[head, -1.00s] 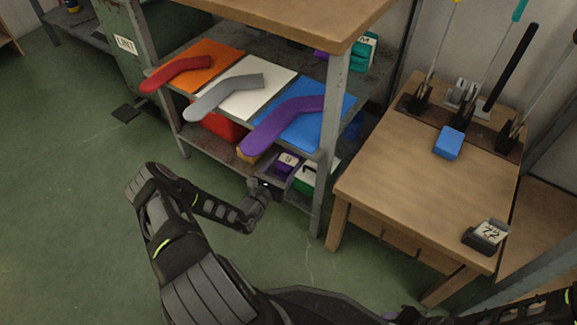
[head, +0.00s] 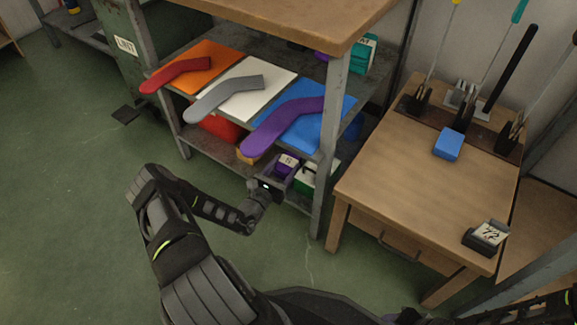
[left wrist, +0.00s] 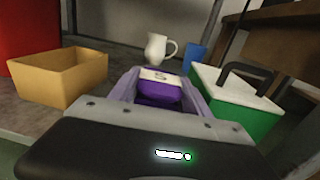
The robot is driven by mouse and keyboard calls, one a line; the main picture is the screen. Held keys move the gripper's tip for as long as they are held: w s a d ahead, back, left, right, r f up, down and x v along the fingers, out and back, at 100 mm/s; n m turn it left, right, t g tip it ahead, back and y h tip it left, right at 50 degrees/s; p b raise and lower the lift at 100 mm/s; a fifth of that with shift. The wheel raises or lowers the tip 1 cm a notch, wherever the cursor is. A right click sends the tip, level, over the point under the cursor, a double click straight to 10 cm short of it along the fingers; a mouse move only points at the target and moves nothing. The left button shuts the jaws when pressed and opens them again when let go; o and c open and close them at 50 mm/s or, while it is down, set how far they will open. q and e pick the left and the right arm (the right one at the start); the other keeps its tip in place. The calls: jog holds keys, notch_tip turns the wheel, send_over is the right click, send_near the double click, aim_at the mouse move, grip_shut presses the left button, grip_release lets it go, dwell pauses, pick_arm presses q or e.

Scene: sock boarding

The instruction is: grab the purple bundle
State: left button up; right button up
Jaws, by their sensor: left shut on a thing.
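The purple bundle (head: 288,161) has a pale band with a dark mark. It is at the lower shelf of the rack, and it also shows in the left wrist view (left wrist: 158,89). My left gripper (head: 282,173) is shut on the bundle, with one finger on each side of it. In the left wrist view the fingers hide its sides and my gripper body hides the near part. My right gripper is out of sight; only part of that arm shows at the lower right.
A yellow box (left wrist: 62,77) stands left of the bundle, and a green box with a white lid (left wrist: 236,100) stands close on its right. A white mug (left wrist: 158,48) and blue cup (left wrist: 195,59) are behind. The upper shelf is above, with a rack post (head: 330,150) at right.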

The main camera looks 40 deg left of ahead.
aim_at(285, 165)
pick_arm(q)
jog(key=shift+c, duration=0.8)
jog(key=shift+r, duration=0.1)
notch_tip(285, 165, up, 10)
jog(key=p, duration=0.5)
jog(key=shift+p, duration=0.35)
